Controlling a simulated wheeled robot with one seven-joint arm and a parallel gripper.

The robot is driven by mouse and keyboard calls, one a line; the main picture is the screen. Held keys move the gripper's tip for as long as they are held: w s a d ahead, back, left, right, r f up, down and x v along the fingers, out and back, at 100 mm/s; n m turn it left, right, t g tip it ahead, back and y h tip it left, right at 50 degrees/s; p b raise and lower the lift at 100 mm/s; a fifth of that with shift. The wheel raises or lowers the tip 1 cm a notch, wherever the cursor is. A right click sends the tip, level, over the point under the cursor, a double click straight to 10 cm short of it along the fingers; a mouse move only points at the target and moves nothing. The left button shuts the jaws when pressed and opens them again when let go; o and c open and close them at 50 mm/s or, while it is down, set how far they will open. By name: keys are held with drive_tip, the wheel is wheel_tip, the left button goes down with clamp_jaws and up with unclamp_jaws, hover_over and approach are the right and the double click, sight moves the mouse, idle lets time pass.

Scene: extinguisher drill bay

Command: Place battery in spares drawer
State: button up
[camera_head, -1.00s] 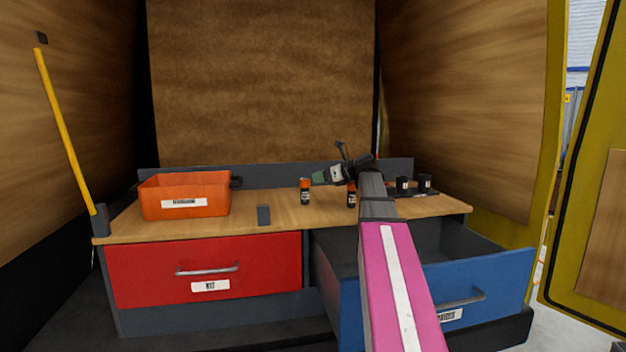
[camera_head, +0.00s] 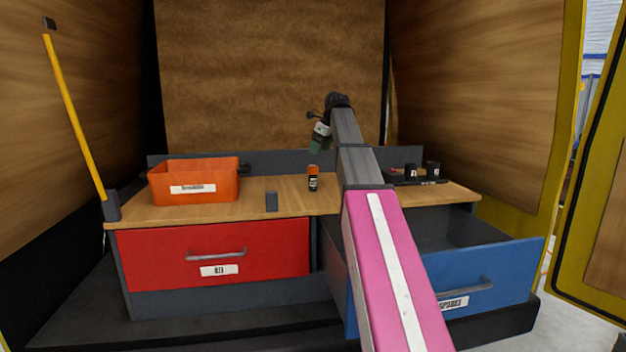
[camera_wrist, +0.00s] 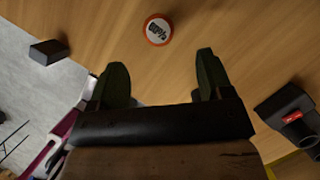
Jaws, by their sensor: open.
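The blue spares drawer (camera_head: 500,268) is pulled open at the lower right. Its visible inside looks empty; my arm hides part of it. Two small black blocks with white labels, one of them here (camera_head: 432,169), stand on a dark tray at the counter's right. A plain grey block (camera_head: 271,201) stands near the front edge and shows dark in the wrist view (camera_wrist: 48,52). I cannot tell which block is the battery. My gripper (camera_head: 319,139) is above the counter, fingers apart and empty in the wrist view (camera_wrist: 160,75).
An orange-capped bottle (camera_head: 313,179) stands mid-counter. A round orange-rimmed top (camera_wrist: 158,29) lies beyond my fingers. A dark object with a red label (camera_wrist: 293,116) is at the wrist view's right. An orange bin (camera_head: 195,182) and the shut red drawer (camera_head: 215,255) are left.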

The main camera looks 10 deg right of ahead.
sight(311, 171)
drive_tip(key=x, duration=1)
drive_tip(key=shift+a+f, duration=0.15)
drive_tip(key=shift+f, duration=0.25)
drive_tip(key=c, duration=1.2)
drive_tip(key=shift+r, duration=0.1)
